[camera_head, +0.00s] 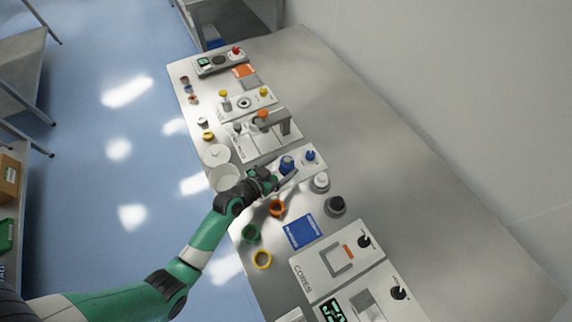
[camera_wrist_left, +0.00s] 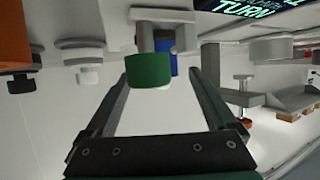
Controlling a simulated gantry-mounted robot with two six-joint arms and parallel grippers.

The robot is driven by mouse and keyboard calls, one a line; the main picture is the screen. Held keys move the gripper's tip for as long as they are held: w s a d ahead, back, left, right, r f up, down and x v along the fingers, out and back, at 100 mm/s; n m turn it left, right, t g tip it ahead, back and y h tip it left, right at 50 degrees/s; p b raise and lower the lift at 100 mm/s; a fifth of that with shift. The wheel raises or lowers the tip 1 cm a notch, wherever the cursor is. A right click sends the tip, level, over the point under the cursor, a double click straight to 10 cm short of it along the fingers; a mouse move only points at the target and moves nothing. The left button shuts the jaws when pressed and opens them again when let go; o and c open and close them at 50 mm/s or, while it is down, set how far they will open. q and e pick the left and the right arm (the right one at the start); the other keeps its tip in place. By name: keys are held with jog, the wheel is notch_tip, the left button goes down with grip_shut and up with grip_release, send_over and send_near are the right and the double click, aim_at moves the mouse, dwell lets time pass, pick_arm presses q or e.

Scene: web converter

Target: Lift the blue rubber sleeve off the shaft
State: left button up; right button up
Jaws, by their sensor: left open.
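The blue rubber sleeve (camera_head: 287,162) appears to stand upright on a pale plate (camera_head: 300,172) in the head view, with a smaller blue-topped piece (camera_head: 310,155) to its right. The shaft inside is hidden. My left gripper (camera_head: 284,174) is open right beside the sleeve, partly overlapping it; I cannot tell whether they touch. In the left wrist view, the open fingers (camera_wrist_left: 160,82) frame a green cylinder (camera_wrist_left: 148,71). A blue piece (camera_wrist_left: 166,55) shows partly hidden behind it; I cannot tell whether this is the sleeve. My right gripper is not in view.
An orange ring (camera_head: 277,208), a green ring (camera_head: 250,233) and a yellow ring (camera_head: 262,259) lie nearby. White tubs (camera_head: 222,178) stand left of the gripper. The bench's right side is clear.

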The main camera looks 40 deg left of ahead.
pick_arm(q)
jog(key=shift+b+x, duration=0.35)
jog(key=shift+x, duration=1.2)
grip_shut()
